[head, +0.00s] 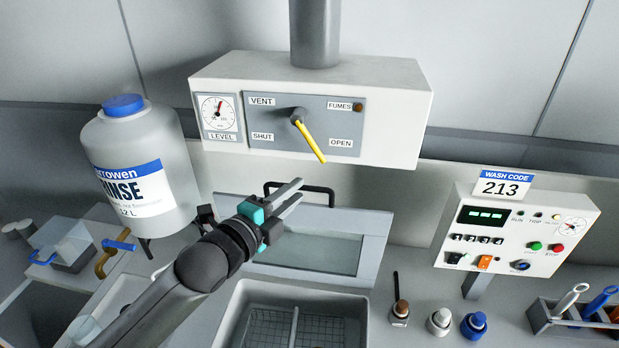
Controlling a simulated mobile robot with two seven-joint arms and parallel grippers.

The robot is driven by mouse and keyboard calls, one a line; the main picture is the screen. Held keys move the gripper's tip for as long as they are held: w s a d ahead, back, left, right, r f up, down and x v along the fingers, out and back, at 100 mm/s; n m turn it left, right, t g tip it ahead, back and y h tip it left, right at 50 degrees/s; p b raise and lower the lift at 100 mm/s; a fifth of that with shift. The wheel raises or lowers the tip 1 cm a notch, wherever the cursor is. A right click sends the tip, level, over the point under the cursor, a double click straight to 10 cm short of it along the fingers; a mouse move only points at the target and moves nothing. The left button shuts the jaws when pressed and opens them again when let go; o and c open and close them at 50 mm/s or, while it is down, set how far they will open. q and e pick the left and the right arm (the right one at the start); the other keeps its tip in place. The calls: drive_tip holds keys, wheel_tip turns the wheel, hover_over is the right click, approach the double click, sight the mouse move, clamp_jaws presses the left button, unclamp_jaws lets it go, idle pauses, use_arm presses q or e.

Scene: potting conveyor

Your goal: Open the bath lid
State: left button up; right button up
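The bath lid (378,235) is a pale grey frame with a glass window. It appears raised, leaning upright behind an uncovered grey basin (240,300) with a wire rack inside. The lid's black bar handle (325,189) is at its upper edge. My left gripper (301,189) is in front of the lid, its fingertips overlapping the handle in the picture. Its two grey fingers are a little apart with nothing visible between them. I cannot tell whether they touch the handle. My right gripper is not in view.
Above is a vent box (400,115) with a yellow lever (311,140) pointing down toward OPEN. A rinse bottle (140,170) stands left. Small bottles (440,320) and a tool caddy (541,318) stand front right.

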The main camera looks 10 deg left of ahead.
use_arm(q)
drive_tip(key=shift+x, duration=3)
clamp_jaws()
